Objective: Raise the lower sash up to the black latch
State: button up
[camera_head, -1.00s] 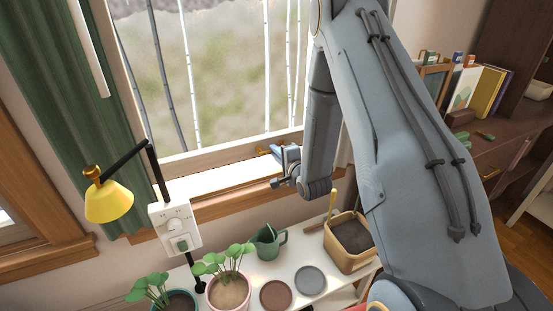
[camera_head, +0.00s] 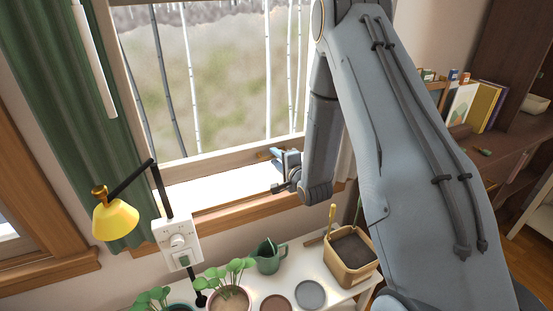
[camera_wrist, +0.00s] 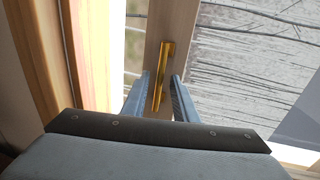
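The lower sash shows in the head view as a pale wooden bottom rail (camera_head: 205,163) below the glass, above a bright sill. A brass handle (camera_head: 263,155) is on the rail's right part. My gripper (camera_head: 277,154) is at this handle. In the wrist view, the brass handle (camera_wrist: 164,65) stands out from the wooden rail (camera_wrist: 178,25), and my gripper (camera_wrist: 160,78) has its two blue fingers apart on either side of it. Gaps show between handle and fingers, the left one narrow. I cannot make out the black latch in either view.
A yellow lamp (camera_head: 115,219) and a white switch box (camera_head: 177,241) are left of the window. A green watering can (camera_head: 268,256), potted plants and a planter box (camera_head: 349,257) stand on the white shelf below. A green curtain (camera_head: 62,110) hangs at left.

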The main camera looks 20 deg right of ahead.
jog(key=shift+s, duration=0.1)
jog(key=v, duration=0.7)
jog(key=shift+s+b, duration=0.3)
jog(key=shift+b, duration=0.05)
jog(key=shift+d+r, duration=0.1)
jog(key=shift+r, duration=0.05)
jog(key=s+a+r+n+g, duration=0.1)
jog(key=s+n+g, duration=0.4)
jog(key=s, duration=0.5)
jog(key=s+a+r+n+g+h+p, duration=0.1)
jog(key=s+r+n+g, duration=0.3)
jog(key=s, duration=0.6)
jog(key=s+a+r+n+g+h+p, duration=0.1)
jog(key=s+a+r+n+g, duration=0.1)
jog(key=s+n+g, duration=0.4)
jog(key=s+r+n, duration=0.1)
jog(key=s, duration=0.3)
jog(key=shift+s+g, duration=0.3)
jog(key=shift+s, duration=0.05)
jog(key=shift+d, duration=0.1)
